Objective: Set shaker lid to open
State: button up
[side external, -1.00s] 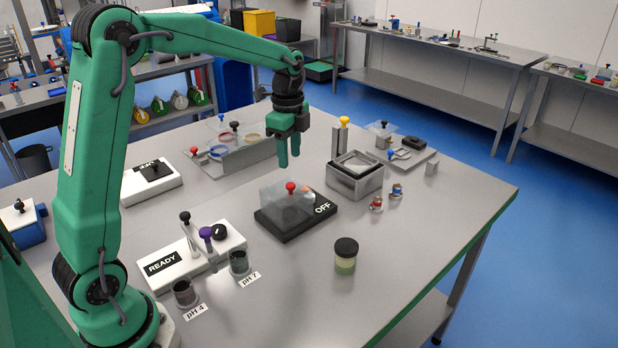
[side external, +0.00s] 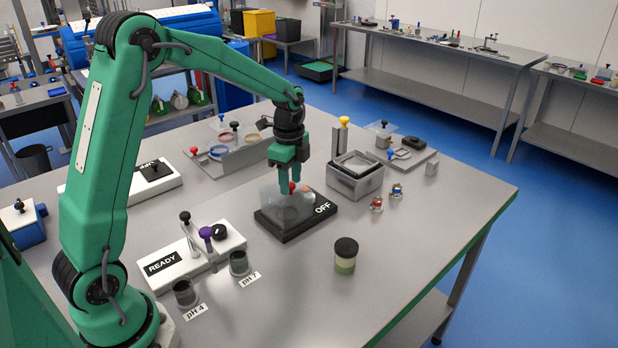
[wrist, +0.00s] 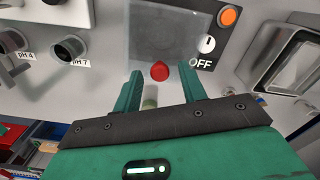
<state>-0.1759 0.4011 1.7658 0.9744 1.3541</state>
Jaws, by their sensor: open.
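The shaker (side external: 290,232) is a black box marked OFF on the middle of the table. Its clear lid (side external: 278,207) sits down over its top and has a red knob. In the wrist view the red knob (wrist: 160,71) shows between my two fingertips, with the lid (wrist: 168,32) beyond it. My gripper (side external: 291,188) is open and points down, with its fingers at the height of the knob, one on each side. I cannot tell whether either finger touches the knob.
A metal box (side external: 355,178) stands close to the right of the shaker. A READY panel (side external: 190,258) and two dark cups are at left. A black-capped jar (side external: 345,258) stands in front. Small red and blue pieces (side external: 376,204) lie at right. The front table is mostly clear.

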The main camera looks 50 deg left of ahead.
jog(key=shift+f, duration=0.2)
grip_shut()
jog(key=a, duration=1)
jog(key=shift+a, duration=0.3)
grip_release()
jog(key=shift+r, duration=0.1)
notch_tip(320, 180, up, 8)
dwell(0.5)
